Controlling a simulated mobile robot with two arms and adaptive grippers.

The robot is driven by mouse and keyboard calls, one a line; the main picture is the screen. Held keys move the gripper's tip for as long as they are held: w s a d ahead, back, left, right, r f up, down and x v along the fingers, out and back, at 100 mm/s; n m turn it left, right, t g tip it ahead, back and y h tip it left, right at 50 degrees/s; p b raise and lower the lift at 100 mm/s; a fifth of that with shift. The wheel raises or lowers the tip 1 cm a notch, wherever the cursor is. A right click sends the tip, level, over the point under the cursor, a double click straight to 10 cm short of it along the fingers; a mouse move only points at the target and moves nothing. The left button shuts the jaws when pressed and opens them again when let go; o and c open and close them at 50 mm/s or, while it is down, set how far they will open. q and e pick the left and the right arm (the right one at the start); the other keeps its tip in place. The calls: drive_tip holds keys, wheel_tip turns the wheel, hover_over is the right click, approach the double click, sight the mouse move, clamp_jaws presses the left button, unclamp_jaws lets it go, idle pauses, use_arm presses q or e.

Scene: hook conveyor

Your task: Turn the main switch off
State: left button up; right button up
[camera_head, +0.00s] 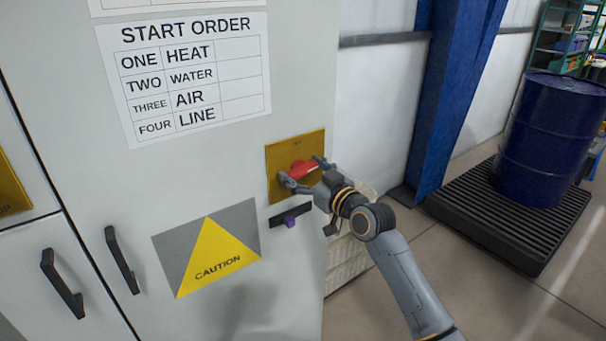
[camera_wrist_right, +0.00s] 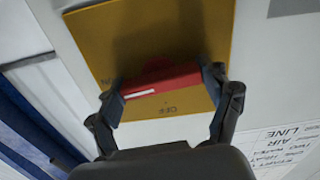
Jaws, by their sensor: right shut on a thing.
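The main switch is a red handle (camera_head: 301,169) on a yellow plate (camera_head: 285,150) on the front of a light grey cabinet. My right gripper (camera_head: 305,174) is at the plate with its fingers on both sides of the red handle, shut on it. In the right wrist view the red handle (camera_wrist_right: 160,80) lies across between the two fingers (camera_wrist_right: 168,98), with a white line near its left end. The yellow plate (camera_wrist_right: 150,40) bears the word OFF below the handle in that view. My left gripper is not in view.
A small dark plate with a purple knob (camera_head: 290,221) sits just below the switch. A START ORDER sheet (camera_head: 187,75) and a CAUTION sign (camera_head: 208,247) are on the cabinet. A blue drum (camera_head: 545,140) stands on a black pallet at the right, past a blue column (camera_head: 445,100).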

drive_tip(key=n+b, duration=0.2)
drive_tip(key=n, duration=0.1)
drive_tip(key=shift+f, duration=0.1)
drive_tip(key=shift+n+b, duration=0.6)
drive_tip(key=shift+n, duration=2.3)
drive_tip(key=n, duration=0.2)
drive_tip(key=shift+n+p, duration=0.3)
drive_tip(key=shift+n, duration=0.1)
drive_tip(key=n+p, duration=0.1)
drive_tip(key=n, duration=0.2)
drive_tip(key=shift+n+p, duration=0.3)
drive_tip(key=shift+n, duration=0.6)
